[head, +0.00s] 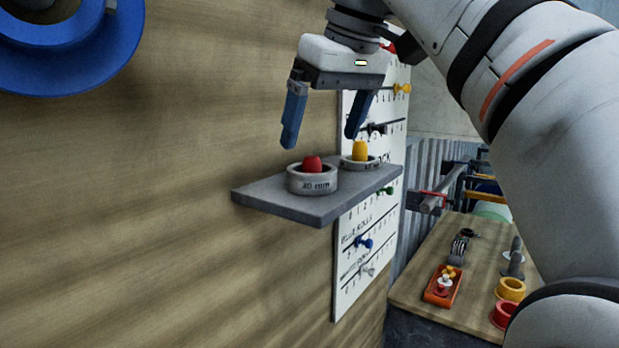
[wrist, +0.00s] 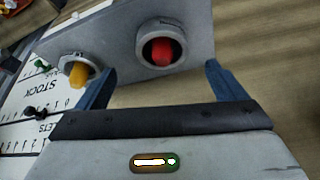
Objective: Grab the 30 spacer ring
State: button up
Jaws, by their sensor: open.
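A grey spacer ring (head: 312,184) stands on the grey shelf (head: 285,207) with a red plug (head: 312,164) in its middle. Its front label reads like "30 mm", though the first digit is not sharp. A second grey ring (head: 358,163) with a yellow plug (head: 360,150) stands farther along the shelf; its label is unreadable. My gripper (head: 320,137) is open and empty above the shelf, its blue fingers pointing down. In the wrist view, the red-plug ring (wrist: 144,45) lies ahead between the fingertips, and the yellow-plug ring (wrist: 68,62) is by the left finger.
The shelf juts from a wooden wall (head: 150,190). A white stock board (head: 352,270) with coloured pegs is beside it. A blue ring-shaped part (head: 110,62) is at upper left. A lower wooden bench (head: 415,285) holds an orange tray (head: 432,297) and yellow and red rings.

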aim_at(316, 158)
jog(key=x, duration=0.5)
jog(key=shift+s+f, duration=0.1)
jog(key=shift+s, duration=0.25)
jog(key=shift+w+a+f, duration=0.15)
jog(key=shift+w+f, duration=0.1)
jog(key=shift+f, duration=0.1)
jog(key=shift+r, duration=0.1)
jog(key=c, duration=1.4)
